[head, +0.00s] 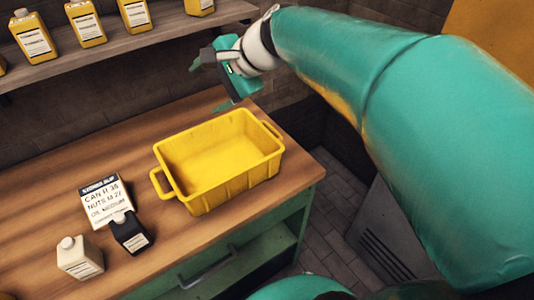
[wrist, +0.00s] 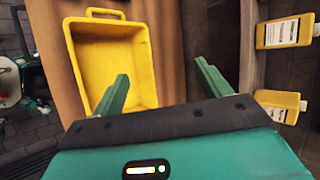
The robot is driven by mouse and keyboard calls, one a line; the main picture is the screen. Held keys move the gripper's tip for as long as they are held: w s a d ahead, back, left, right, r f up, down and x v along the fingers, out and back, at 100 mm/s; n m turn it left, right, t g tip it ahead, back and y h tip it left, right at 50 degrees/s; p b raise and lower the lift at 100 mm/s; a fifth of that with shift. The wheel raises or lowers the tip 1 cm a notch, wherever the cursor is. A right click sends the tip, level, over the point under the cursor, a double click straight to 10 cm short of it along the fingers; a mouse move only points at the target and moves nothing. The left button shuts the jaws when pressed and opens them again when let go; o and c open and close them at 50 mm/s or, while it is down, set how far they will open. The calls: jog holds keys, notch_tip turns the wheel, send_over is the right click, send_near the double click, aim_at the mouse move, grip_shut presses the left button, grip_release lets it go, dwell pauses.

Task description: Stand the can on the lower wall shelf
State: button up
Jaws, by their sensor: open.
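Two small cans stand on the wooden bench in the head view: a cream one (head: 80,257) and a black one (head: 130,232). Several yellow cans (head: 86,22) with white labels stand on a wall shelf (head: 150,40) at the upper left; I cannot tell whether this is the lower shelf. Two yellow cans (wrist: 284,33) also show at the right of the wrist view. My gripper (head: 210,84) is open and empty, beyond the yellow tray and below the shelf's right end. Its two spread fingers (wrist: 162,72) show in the wrist view.
An empty yellow tray (head: 218,160) with handles sits at the bench's right end.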

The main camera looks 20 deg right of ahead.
jog(key=s+d+f+n+h, duration=0.1)
jog(key=s+f+n+h, duration=0.1)
jog(key=s, duration=0.4)
jog(key=s+d+f+n+g+h, duration=0.1)
jog(key=s+d+f+n+h, duration=0.1)
jog(key=s+f+n, duration=0.2)
jog(key=s+d+f+n+h, duration=0.2)
jog(key=s+f+n, duration=0.2)
jog(key=s+n, duration=0.2)
jog(key=shift+s+n+g+h, duration=0.3)
jog(key=shift+s, duration=0.75)
